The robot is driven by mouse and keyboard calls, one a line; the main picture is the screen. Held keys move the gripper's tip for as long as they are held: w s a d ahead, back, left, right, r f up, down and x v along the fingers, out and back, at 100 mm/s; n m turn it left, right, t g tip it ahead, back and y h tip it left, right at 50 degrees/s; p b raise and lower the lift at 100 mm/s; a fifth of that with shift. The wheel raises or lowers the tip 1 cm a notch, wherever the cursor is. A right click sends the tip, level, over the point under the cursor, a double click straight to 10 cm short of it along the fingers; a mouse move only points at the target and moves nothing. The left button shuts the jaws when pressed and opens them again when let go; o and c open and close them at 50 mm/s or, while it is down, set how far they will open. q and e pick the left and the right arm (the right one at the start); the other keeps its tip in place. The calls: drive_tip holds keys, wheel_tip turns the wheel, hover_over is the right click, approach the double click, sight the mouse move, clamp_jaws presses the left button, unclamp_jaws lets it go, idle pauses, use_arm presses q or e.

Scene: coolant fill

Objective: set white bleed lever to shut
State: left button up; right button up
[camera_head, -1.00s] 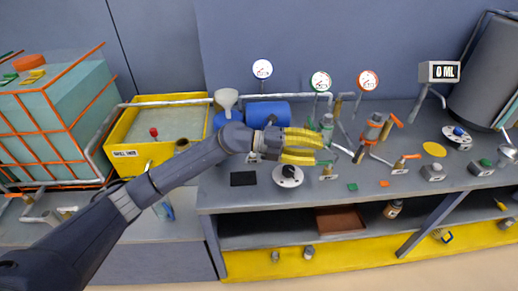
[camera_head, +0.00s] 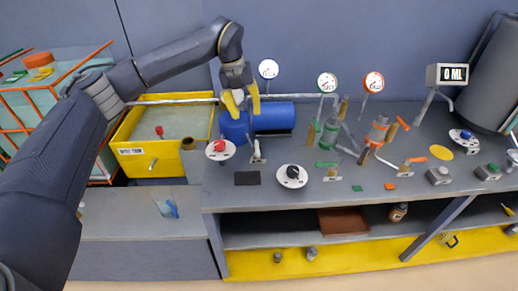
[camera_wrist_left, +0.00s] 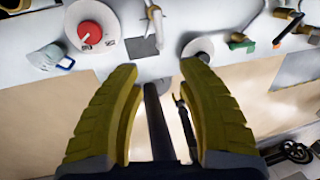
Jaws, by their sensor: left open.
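The white bleed lever (camera_head: 257,150) is a small valve with a pale upright handle on the bench, between the red knob dial and the black knob dial. In the left wrist view the lever (camera_wrist_left: 153,18) shows at the top, beyond my fingertips. My left gripper (camera_head: 246,114) points down, open, with nothing between its yellow fingers. In the head view it shows behind and slightly left of the lever, in front of the blue tank. In the left wrist view the open fingers (camera_wrist_left: 160,66) are apart from the lever. My right gripper is not in view.
Close by stand the red knob dial (camera_head: 220,149), the black knob dial (camera_head: 291,177), a blue tank (camera_head: 273,117) and a dark square pad (camera_head: 247,179). Orange- and green-handled valves crowd the right. A yellow tub (camera_head: 127,139) stands left. The bench front is partly clear.

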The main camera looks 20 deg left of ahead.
sight(256, 149)
use_arm(q)
drive_tip(key=d+f, duration=0.1)
drive_tip(key=f, duration=0.4)
drive_tip(key=d+f, duration=0.1)
drive_tip(key=f, duration=0.5)
drive_tip(key=w+d+f, duration=0.1)
drive_tip(key=f, duration=0.4)
drive_tip(key=shift+f, duration=0.4)
clamp_jaws()
